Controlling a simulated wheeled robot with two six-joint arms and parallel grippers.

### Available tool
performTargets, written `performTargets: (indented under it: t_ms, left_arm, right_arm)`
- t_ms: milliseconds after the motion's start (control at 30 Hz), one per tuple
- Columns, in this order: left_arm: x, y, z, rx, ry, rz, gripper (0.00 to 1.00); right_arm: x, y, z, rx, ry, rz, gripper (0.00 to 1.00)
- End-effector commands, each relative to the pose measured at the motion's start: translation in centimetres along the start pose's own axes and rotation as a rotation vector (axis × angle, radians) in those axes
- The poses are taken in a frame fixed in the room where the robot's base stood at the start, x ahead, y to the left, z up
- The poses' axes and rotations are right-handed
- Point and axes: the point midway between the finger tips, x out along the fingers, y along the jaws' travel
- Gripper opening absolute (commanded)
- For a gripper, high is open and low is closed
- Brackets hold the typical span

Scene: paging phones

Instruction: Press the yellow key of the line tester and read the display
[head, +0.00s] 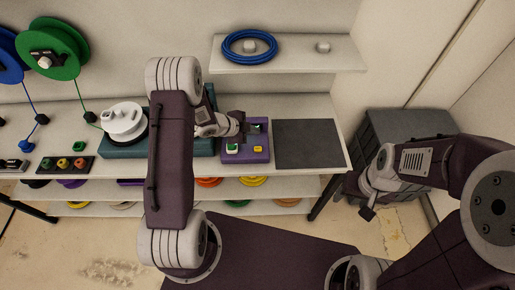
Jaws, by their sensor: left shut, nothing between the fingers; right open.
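The line tester is a purple box (245,156) on the bench, left of a dark grey mat. Its yellow key (258,149) is at the front right of its top. A white key with green (232,149) is at the front left. A dark display with a green mark (257,128) is at the back, partly hidden and too small to read. My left gripper (243,129) is shut and empty over the back of the tester, behind the yellow key. My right gripper (369,207) is open and empty, off the bench to the right.
The dark grey mat (310,144) is bare. A blue cable coil (249,47) lies on the upper shelf. A white spool device (124,121) stands left of the tester, partly behind my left arm. A grey crate (405,128) stands right of the bench. Cable reels (60,50) hang at left.

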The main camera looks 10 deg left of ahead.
Motion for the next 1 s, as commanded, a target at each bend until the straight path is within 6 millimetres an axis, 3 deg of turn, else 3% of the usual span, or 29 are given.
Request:
performTargets:
  t_ms: [333, 800, 1000]
  left_arm:
    - [0.8, 0.6, 0.5, 0.000, 0.000, 0.000, 0.00]
    - [5.4, 3.9, 3.9, 0.000, -0.001, 0.001, 0.00]
    - [6.2, 4.5, 4.5, 0.000, 0.000, 0.000, 0.00]
  right_arm:
    - [1.1, 0.0, 0.1, 0.000, 0.000, 0.000, 0.58]
    - [7.1, 0.2, 0.7, 0.000, 0.000, 0.000, 0.58]
    - [8.1, 0.2, 0.8, 0.000, 0.000, 0.000, 0.58]
